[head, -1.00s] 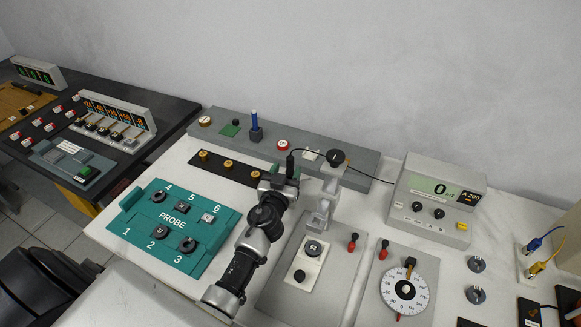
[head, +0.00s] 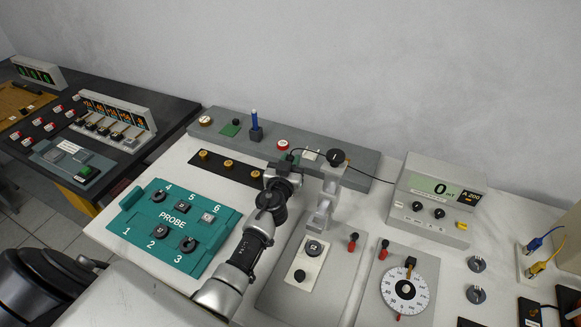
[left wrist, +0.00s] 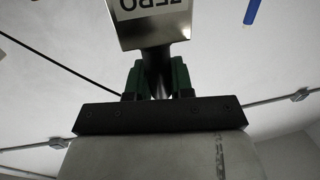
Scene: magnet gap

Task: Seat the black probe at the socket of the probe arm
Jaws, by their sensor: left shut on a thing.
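My left gripper (head: 288,163) is over the back of the bench, left of the probe arm. Its green fingers (left wrist: 157,80) are shut on the black probe, a dark cylinder (left wrist: 157,70) between them in the left wrist view. In the head view the probe's top (head: 290,156) just shows, with its black cable running right to the meter. The pale grey probe arm (head: 325,195) stands right of the gripper, with a black knob (head: 336,157) on top. I cannot make out its socket. A metal block marked ZERO (left wrist: 152,22) is close to the probe; whether they touch is unclear. My right gripper is not in view.
A grey shelf (head: 370,180) with small fittings runs along the wall behind. The meter (head: 436,197) reading 0 stands right. A teal PROBE tray (head: 172,223) lies front left. A plate with a dial (head: 405,288) is front right.

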